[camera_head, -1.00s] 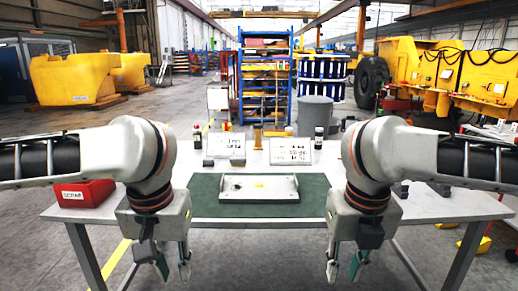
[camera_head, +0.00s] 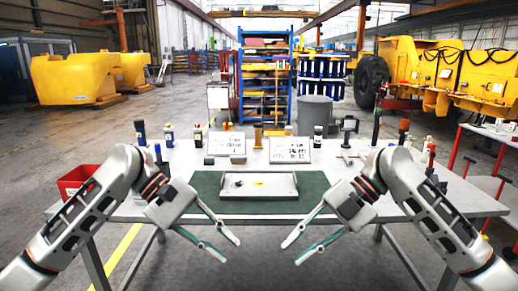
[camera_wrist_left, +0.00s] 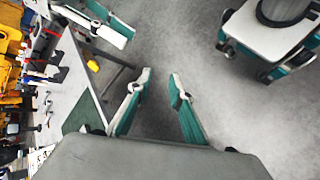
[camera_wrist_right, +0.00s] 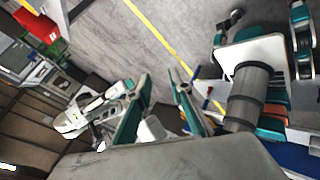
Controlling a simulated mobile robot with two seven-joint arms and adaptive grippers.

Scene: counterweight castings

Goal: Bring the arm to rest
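My left gripper (camera_head: 232,248) hangs in front of the table's near edge, its two fingers spread and nothing between them. It also shows open and empty in the left wrist view (camera_wrist_left: 158,78). My right gripper (camera_head: 290,254) mirrors it on the right, fingers apart and empty, and it shows the same in the right wrist view (camera_wrist_right: 162,78). Both grippers point inward toward each other, with a gap between them. Neither touches the table or anything on it.
A grey table (camera_head: 400,208) carries a green mat (camera_head: 208,194) with a metal tray (camera_head: 258,190) on it. A red bin (camera_head: 78,182) stands at the left. Bottles, two white cards and small blocks line the back. A bare floor lies in front.

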